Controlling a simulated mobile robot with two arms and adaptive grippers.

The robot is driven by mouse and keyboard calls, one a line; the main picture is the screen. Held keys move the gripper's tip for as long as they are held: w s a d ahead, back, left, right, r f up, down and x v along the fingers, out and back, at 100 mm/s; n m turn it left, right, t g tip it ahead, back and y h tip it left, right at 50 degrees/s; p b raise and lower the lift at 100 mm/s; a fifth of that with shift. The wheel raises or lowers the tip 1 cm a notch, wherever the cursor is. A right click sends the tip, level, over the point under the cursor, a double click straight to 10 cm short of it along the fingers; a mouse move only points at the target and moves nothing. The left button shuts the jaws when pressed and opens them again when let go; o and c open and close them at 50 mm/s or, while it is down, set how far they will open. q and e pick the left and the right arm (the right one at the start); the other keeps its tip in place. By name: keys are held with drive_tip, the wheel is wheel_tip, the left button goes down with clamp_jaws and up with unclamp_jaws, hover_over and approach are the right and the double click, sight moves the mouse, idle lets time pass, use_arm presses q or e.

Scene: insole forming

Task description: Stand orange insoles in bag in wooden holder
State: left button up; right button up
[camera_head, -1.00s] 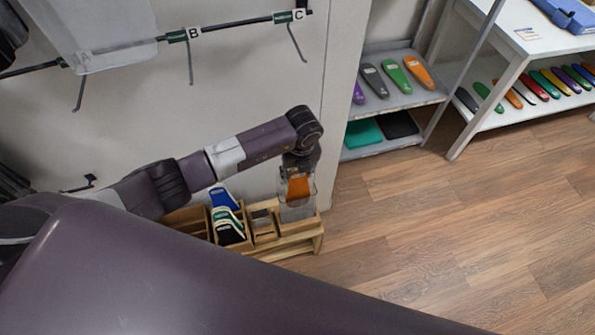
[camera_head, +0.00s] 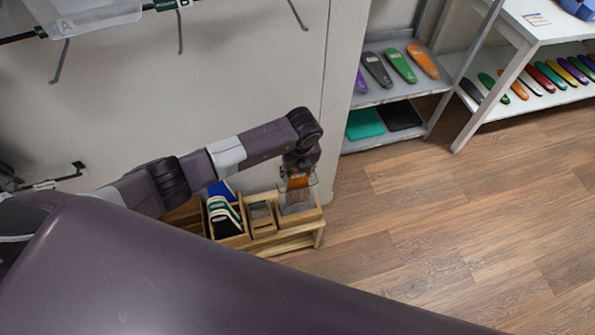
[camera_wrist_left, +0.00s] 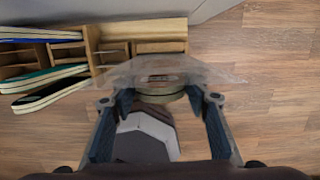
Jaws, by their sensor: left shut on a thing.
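A clear bag (camera_head: 297,200) with orange insoles (camera_head: 298,181) hangs upright from my left gripper (camera_head: 299,172), over the right end of the wooden holder (camera_head: 290,242). Its lower part appears to be within the rightmost slot, but I cannot tell whether it touches the bottom. In the left wrist view, the left gripper (camera_wrist_left: 162,105) has its fingers on both sides of the clear bag (camera_wrist_left: 130,74), close to the holder (camera_wrist_left: 93,48). The insoles are mostly hidden there. My right gripper is out of view.
Blue insoles (camera_head: 222,190) and dark green-edged insoles (camera_head: 224,217) stand in slots to the left. A grey shelf (camera_head: 395,95) with loose insoles and a white table (camera_head: 540,30) stand at the back right. The wood floor (camera_head: 430,220) is clear.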

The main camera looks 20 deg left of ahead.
use_arm(q)
drive_tip(key=shift+f+b, duration=1.05)
drive_tip(key=shift+f, duration=0.45)
drive_tip(key=o, duration=1.5)
drive_tip(key=r, duration=0.4)
drive_tip(key=s+r, duration=0.1)
drive_tip(key=r, duration=0.3)
drive_tip(key=d+r, duration=0.1)
drive_tip(key=r, duration=0.3)
drive_tip(key=shift+s, duration=0.25)
drive_tip(key=shift+f, duration=0.1)
